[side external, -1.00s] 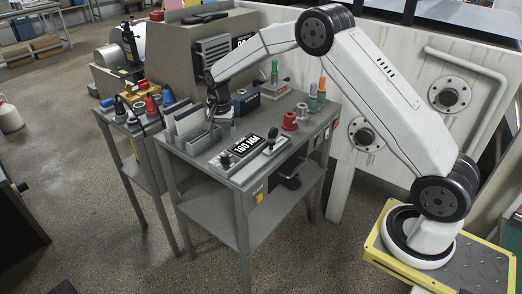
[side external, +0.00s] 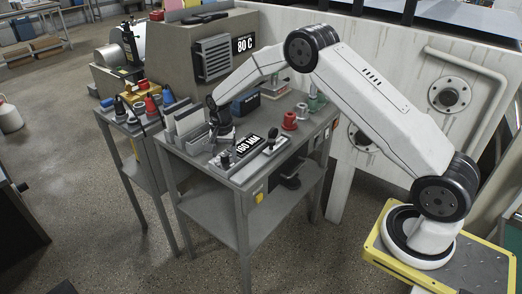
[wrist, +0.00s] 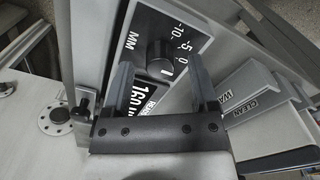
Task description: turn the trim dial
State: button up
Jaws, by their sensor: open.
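The trim dial (wrist: 160,56) is a round black knob with a pale pointer line, on a dark panel with a scale marked -10, -5, 0 and MM. In the side view it is the small dark knob (side external: 225,160) at the left end of the panel. A display (side external: 249,144) reading 160 MM sits beside it; my gripper partly covers it in the wrist view. My gripper (wrist: 161,70) is open and empty. In the wrist view the dial appears between its fingers, somewhat beyond the tips. In the side view my gripper (side external: 225,140) hangs just above and behind the dial, apparently apart from it.
Upright slots labelled CLEAN (wrist: 264,103) and WA, the rest cut off, stand close to the right finger in the wrist view. A lever (side external: 271,136) is at the panel's other end.

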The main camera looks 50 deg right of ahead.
jog(key=shift+f, duration=0.5)
grip_shut()
